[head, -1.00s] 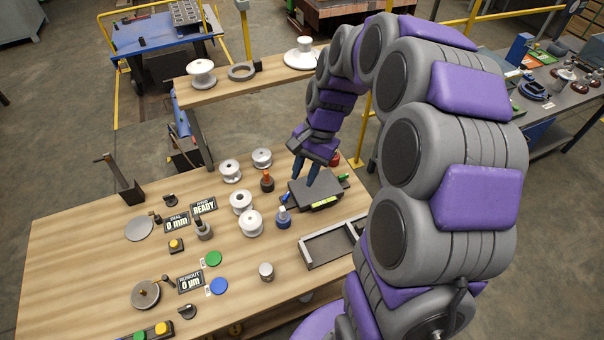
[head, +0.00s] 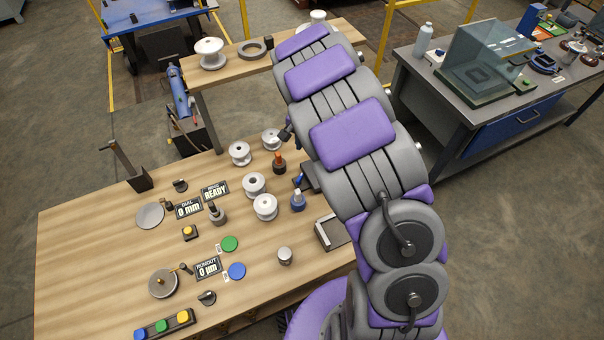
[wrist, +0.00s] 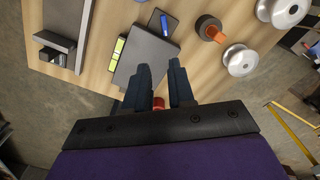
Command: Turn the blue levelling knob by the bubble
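The levelling plate (wrist: 146,58) is a dark slab on the wooden bench. In the wrist view the yellow-green bubble vial (wrist: 118,48) lies along its left edge. The blue levelling knob (wrist: 164,25) is at its far end; in the head view a bit of blue (head: 298,181) shows beside my arm. My gripper (wrist: 160,66) is open, its two dark fingers apart over the plate's near right side, short of the blue knob. A red knob (wrist: 158,103) shows through the gap between the fingers. In the head view my arm hides most of the plate and the gripper.
A grey tray (head: 326,236) lies in front. A raised wooden shelf (head: 225,79) is behind. The front left bench has display signs and buttons.

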